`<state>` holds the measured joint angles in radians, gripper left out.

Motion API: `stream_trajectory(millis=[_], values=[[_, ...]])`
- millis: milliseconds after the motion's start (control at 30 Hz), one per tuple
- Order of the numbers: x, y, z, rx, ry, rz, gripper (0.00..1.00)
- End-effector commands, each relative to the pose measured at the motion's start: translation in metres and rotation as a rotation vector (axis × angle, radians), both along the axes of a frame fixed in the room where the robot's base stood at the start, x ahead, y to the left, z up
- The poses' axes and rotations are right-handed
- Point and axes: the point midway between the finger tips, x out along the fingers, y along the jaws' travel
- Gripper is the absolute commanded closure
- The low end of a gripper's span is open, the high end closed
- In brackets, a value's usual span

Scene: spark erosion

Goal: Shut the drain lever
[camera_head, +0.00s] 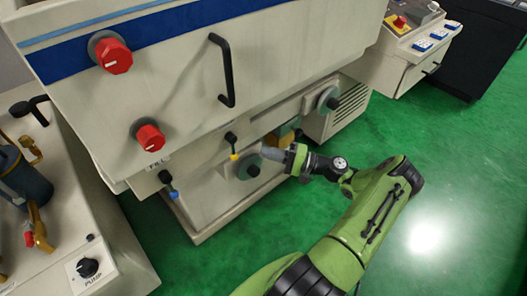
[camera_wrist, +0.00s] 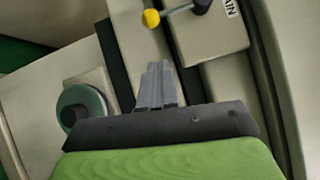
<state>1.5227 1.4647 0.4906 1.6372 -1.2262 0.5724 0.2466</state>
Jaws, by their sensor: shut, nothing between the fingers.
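The drain lever (camera_head: 233,148) is a thin rod with a yellow ball end, hanging down from a dark pivot on the front of the cream machine in the head view. In the wrist view the lever (camera_wrist: 177,10) shows at the top edge, its yellow ball to the left of its dark pivot, beside a partly cut-off label. My gripper (camera_head: 266,152) is to the right of the yellow ball in the head view. In the wrist view my gripper's fingers (camera_wrist: 155,70) are closed together, empty and apart from the lever, with the ball beyond their tips.
A blue-ended lever (camera_head: 170,187) hangs to the left. Red knobs (camera_head: 113,56) and a black handle (camera_head: 227,72) stick out above. A pump unit (camera_head: 95,262) stands at left. Green floor is open at right.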

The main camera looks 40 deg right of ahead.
Motion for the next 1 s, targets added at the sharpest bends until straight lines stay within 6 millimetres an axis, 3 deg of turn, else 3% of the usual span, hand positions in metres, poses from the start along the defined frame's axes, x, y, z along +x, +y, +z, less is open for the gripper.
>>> stream_trajectory(millis=[400,1000], values=[[-0.053,-0.042,-0.005,0.000,0.000,-0.002,1.00],[-0.056,-0.044,-0.005,0.000,0.001,0.000,1.00]])
